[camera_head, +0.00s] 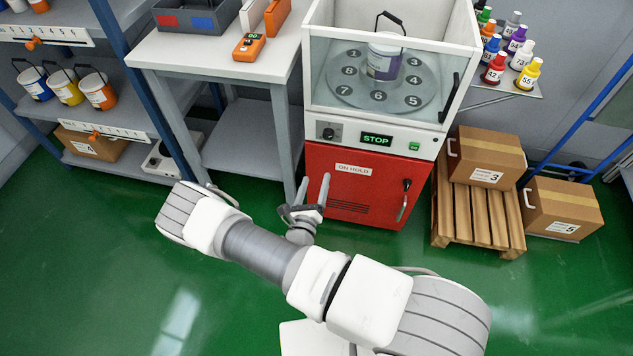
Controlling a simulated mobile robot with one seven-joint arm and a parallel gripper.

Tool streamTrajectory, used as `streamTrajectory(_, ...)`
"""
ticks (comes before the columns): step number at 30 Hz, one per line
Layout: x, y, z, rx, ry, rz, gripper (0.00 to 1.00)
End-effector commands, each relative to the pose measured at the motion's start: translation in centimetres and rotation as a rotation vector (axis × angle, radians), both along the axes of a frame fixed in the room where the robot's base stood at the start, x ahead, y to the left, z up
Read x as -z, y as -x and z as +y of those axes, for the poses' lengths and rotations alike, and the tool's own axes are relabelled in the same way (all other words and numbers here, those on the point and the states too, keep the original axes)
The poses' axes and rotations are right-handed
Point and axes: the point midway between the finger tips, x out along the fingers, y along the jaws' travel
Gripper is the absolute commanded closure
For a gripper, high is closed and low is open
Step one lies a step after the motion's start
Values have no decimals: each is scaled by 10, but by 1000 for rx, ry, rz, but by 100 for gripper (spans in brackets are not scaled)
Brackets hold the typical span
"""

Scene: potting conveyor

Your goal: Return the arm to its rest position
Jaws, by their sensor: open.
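My arm (267,247) stretches from the lower right toward the left, above the green floor. My gripper (305,194) is at the middle of the view, in front of the machine's red lower cabinet (345,195). Its two fingers point up and stand apart, with nothing between them. It appears clear of the cabinet, though the exact gap is hard to judge.
The machine holds a bucket (384,58) on a numbered turntable (345,90); its display reads STOP. A grey table (215,60) stands left of it, with shelves of buckets (99,92) beyond. Boxes (487,157) and a pallet (478,222) stand right. The front floor is open.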

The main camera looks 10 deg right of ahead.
Motion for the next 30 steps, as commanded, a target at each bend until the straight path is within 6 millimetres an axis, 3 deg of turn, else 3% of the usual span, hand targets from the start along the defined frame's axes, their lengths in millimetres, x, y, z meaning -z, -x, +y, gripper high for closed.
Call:
streamTrajectory(23, -1, 1, 1, 5, -2, -1, 25)
streamTrajectory(26, -13, -2, -1, 38, -24, -17, 25)
streamTrajectory(30, -53, -7, -14, 170, -110, -79, 25)
